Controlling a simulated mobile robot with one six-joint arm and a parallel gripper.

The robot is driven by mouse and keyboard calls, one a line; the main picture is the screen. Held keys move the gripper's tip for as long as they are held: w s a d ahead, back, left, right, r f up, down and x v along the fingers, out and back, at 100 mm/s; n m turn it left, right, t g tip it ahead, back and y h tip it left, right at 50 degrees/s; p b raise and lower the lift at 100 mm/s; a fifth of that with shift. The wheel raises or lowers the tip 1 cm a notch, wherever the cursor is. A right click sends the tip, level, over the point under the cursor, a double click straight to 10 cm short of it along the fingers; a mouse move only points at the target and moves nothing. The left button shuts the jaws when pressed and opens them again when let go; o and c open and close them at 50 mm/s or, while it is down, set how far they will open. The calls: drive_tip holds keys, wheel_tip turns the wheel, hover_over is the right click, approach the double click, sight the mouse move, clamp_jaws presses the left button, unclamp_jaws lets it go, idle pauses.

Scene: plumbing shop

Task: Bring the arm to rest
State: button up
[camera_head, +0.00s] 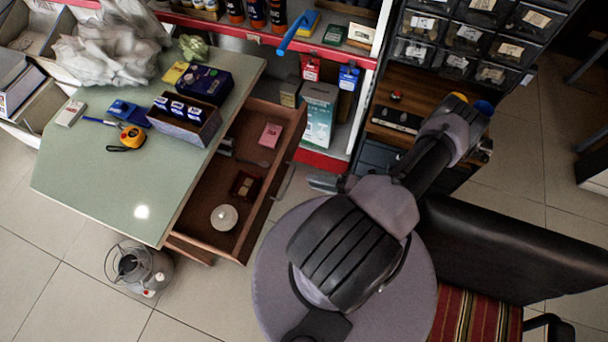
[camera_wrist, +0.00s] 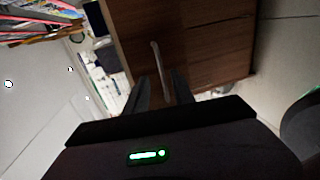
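My arm reaches from the lower middle up to the right in the head view and bends back by the shelving. My gripper (camera_wrist: 161,88) shows in the wrist view with its two dark fingers apart and nothing clearly held. A metal drawer handle (camera_wrist: 156,62) on a brown wooden front (camera_wrist: 205,45) shows between and beyond the fingers; I cannot tell how far off it is. In the head view the gripper is mostly hidden behind my arm; a grey tip (camera_head: 324,183) shows just right of the open drawer (camera_head: 262,205).
The drawer stands out from the green-topped counter (camera_head: 110,175) and holds a pink box (camera_head: 270,135) and a round white object (camera_head: 224,217). A red-edged shelf (camera_head: 322,160) and parts bins (camera_head: 465,40) stand behind. A chair (camera_head: 510,250) is at right; a gas burner (camera_head: 140,268) is on the floor.

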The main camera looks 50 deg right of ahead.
drive_tip(key=shift+s, duration=0.15)
drive_tip(key=w+a+r+n+g+y, duration=0.1)
drive_tip(key=w+a+r+n+g, duration=0.25)
drive_tip(key=r+n, duration=0.5)
drive_tip(key=w+a+r+n+g+y, duration=0.15)
drive_tip(key=w+r+n+g, duration=0.25)
drive_tip(key=r+n, duration=0.5)
drive_tip(key=w+a+r+n+g, duration=0.35)
drive_tip(key=r+n, duration=0.35)
drive_tip(key=r, duration=0.3)
drive_tip(key=s+a+r+n+t+h, duration=0.1)
drive_tip(key=s+a+r+n+h, duration=0.2)
drive_tip(key=a+r+n, duration=0.5)
drive_tip(key=s+a+r+n+t+h, duration=0.1)
drive_tip(key=s+a+r+n+h, duration=0.2)
drive_tip(key=a+r+n, duration=0.6)
drive_tip(key=s+n, duration=0.2)
drive_tip(key=n, duration=0.2)
drive_tip(key=shift+a+r, duration=0.25)
drive_tip(key=shift+r, duration=0.15)
